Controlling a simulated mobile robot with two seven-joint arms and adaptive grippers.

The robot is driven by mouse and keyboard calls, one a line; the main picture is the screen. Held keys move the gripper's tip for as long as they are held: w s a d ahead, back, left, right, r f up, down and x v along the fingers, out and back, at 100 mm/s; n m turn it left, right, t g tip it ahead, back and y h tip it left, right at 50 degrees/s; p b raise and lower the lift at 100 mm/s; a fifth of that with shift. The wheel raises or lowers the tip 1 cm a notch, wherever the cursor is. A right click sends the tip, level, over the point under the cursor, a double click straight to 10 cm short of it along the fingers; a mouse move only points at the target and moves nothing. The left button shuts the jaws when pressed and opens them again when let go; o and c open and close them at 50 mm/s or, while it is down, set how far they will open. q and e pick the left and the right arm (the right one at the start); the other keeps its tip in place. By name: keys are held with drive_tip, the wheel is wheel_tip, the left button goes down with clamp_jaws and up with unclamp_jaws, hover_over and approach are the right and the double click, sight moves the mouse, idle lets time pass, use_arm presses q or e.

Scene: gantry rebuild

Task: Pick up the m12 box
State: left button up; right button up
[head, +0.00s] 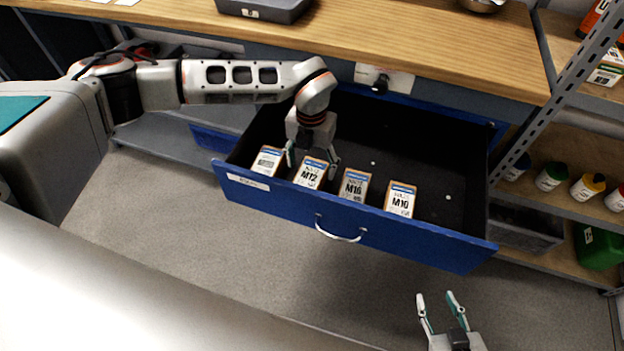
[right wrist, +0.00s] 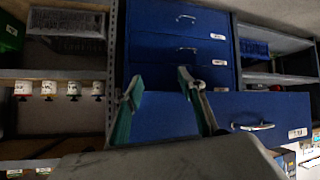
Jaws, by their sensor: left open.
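The M12 box (head: 310,173) stands in the open blue drawer (head: 270,196), second from the left in a row of boxes along its front wall. My left gripper (head: 313,160) is open, reaching down from above, with its fingers around the top of the M12 box. Whether the fingers touch the box cannot be told. My right gripper (head: 441,298) is open and empty, low in front of the drawer. It also shows in the right wrist view (right wrist: 166,85), with its fingers spread before blue drawer fronts.
Beside the M12 box stand a box with a blurred label (head: 267,160), an M16 box (head: 354,186) and an M10 box (head: 400,199). The wooden worktop (head: 420,45) overhangs the drawer's back. A shelf rack (head: 570,145) with bottles stands right. The drawer's right side is free.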

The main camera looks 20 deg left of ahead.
sight(310, 175)
use_arm(q)
drive_tip(key=shift+f, duration=0.75)
wheel_tip(310, 175, down, 4)
drive_tip(key=shift+s+a+r+b, duration=0.1)
drive_tip(key=shift+a+r+b, duration=0.1)
drive_tip(key=shift+b, duration=0.35)
drive_tip(key=shift+f, duration=0.4)
drive_tip(key=shift+r, duration=0.1)
drive_tip(key=shift+c, duration=0.7)
drive_tip(key=c, duration=1.2)
drive_tip(key=shift+c, duration=1.2)
use_arm(e)
drive_tip(key=shift+s+f, duration=0.3)
drive_tip(key=shift+f, duration=0.4)
